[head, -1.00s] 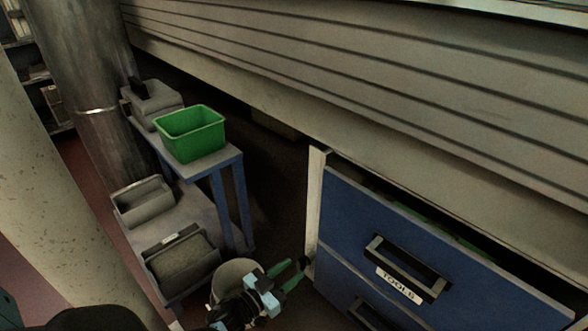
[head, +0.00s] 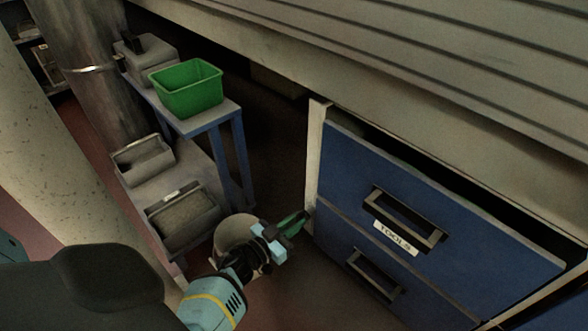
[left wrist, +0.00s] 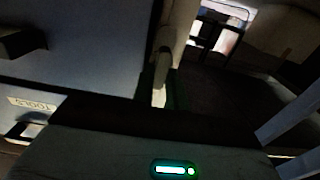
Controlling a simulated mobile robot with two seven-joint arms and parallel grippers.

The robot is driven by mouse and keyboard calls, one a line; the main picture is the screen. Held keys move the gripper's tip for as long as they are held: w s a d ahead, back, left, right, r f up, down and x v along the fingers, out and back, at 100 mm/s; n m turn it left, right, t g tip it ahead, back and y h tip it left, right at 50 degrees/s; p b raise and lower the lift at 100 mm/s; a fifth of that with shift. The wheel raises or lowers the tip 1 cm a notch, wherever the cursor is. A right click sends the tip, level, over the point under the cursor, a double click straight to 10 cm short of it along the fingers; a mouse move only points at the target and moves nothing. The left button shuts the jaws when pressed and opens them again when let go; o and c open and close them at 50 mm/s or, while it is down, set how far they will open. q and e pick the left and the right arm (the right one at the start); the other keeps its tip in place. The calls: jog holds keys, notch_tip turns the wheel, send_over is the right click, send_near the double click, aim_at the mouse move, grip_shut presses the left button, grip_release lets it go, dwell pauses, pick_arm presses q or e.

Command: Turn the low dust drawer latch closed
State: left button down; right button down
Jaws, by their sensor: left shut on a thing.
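My left gripper (head: 292,222) reaches from below to the left front edge of the blue drawer cabinet, low down. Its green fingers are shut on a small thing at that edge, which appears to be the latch. In the left wrist view the fingers (left wrist: 160,90) stand around a pale, narrow lever (left wrist: 162,62) next to the cabinet front. The picture there is dark, and the lever's exact angle cannot be told. The blue cabinet has an upper drawer labelled TOOLS (head: 350,170) and a lower drawer (head: 335,245). My right gripper is not in view.
A blue-legged stand (head: 212,122) with a green bin (head: 187,90) is left of the cabinet. Grey trays (head: 183,215) sit on a lower shelf. A pale round object (head: 236,232) is behind my gripper. A slatted housing (head: 400,60) overhangs the cabinet.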

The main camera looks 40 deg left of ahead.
pick_arm(q)
jog(key=shift+n+p, duration=0.3)
jog(key=shift+p, duration=0.05)
jog(key=shift+n+p, duration=0.5)
jog(key=shift+p, duration=0.1)
jog(key=shift+a+r+n+p, duration=0.1)
jog(key=shift+n+p, duration=0.95)
jog(key=shift+n, duration=0.15)
jog(key=n+p, duration=0.1)
jog(key=n, duration=0.2)
jog(key=shift+a+n, duration=0.1)
jog(key=shift+n, duration=0.2)
jog(key=n, duration=1)
jog(key=shift+a+f, duration=0.1)
jog(key=shift+f, duration=0.25)
jog(key=shift+n, duration=0.3)
